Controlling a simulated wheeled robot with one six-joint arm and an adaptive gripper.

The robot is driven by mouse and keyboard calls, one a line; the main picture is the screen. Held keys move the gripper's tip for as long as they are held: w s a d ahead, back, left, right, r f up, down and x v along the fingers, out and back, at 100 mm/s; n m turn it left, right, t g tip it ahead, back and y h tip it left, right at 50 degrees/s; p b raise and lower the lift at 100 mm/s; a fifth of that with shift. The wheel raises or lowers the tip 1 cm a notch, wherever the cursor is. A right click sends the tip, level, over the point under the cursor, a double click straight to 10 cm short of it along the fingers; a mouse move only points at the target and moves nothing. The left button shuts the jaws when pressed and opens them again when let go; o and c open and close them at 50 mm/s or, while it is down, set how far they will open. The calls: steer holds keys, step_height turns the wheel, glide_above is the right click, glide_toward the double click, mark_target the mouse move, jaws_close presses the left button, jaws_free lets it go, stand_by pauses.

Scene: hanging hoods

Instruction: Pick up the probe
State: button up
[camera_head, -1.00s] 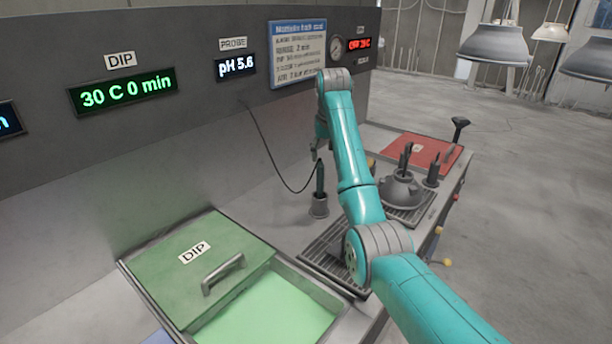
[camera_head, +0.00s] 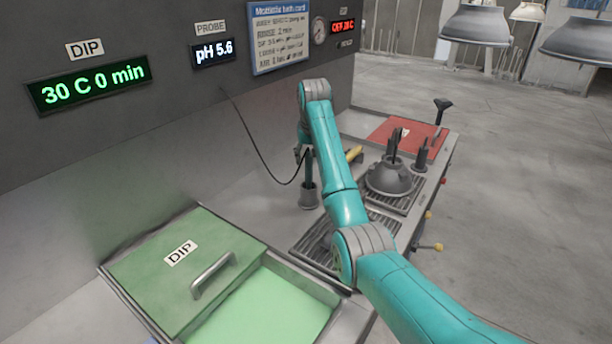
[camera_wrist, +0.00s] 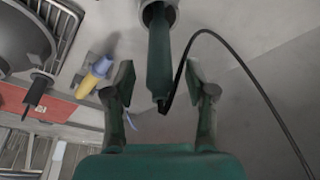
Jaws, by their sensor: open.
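The probe (camera_wrist: 159,55) is a dark green rod with a black cable, standing in a grey cup-like holder (camera_head: 308,196). In the head view the probe (camera_head: 309,171) stands upright beside the far end of my arm. My gripper (camera_wrist: 162,82) is open in the wrist view, with one finger on each side of the probe's cable end. I see space between the probe and both fingers, so it is not gripped. In the head view my gripper (camera_head: 302,153) is small and partly hidden by my arm.
A green DIP tank (camera_head: 190,262) with a half-open lid stands at front left. A grey hood (camera_head: 390,178) sits on a grate right of my arm. A yellow and blue object (camera_wrist: 96,76) lies near the gripper. A red lid (camera_head: 408,138) is farther back.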

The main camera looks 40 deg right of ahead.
steer(key=x, duration=0.2)
steer(key=shift+w+d+f, duration=0.1)
steer(key=shift+f, duration=0.15)
jaws_close()
steer(key=shift+r, duration=0.15)
